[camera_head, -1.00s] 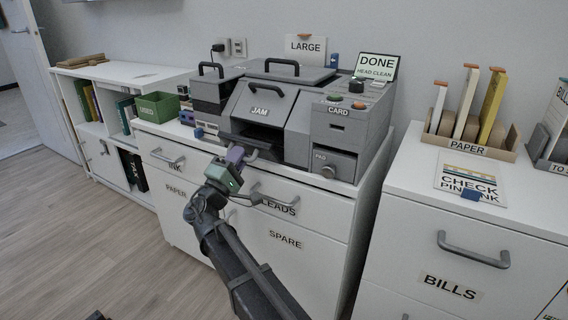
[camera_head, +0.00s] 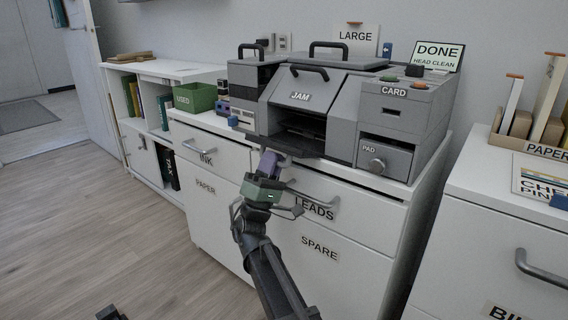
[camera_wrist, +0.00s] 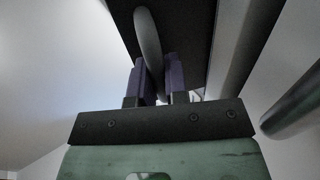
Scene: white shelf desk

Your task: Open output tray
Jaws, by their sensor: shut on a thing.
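The grey printer (camera_head: 335,105) stands on the white cabinet, with the JAM panel above a dark front opening. The dark output tray (camera_head: 300,146) juts from the bottom of that opening, over the cabinet's front edge. My gripper (camera_head: 268,161) is at the tray's front left, above the drawer fronts. In the wrist view its two purple fingers (camera_wrist: 157,72) are shut on a curved grey handle (camera_wrist: 148,35), which lies in front of a dark panel (camera_wrist: 180,25), seemingly the tray's underside. In the head view the fingers mostly hide the handle.
A green USED bin (camera_head: 195,97) and a small blue-tipped device (camera_head: 235,120) stand left of the printer. The floor before the cabinet is clear.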

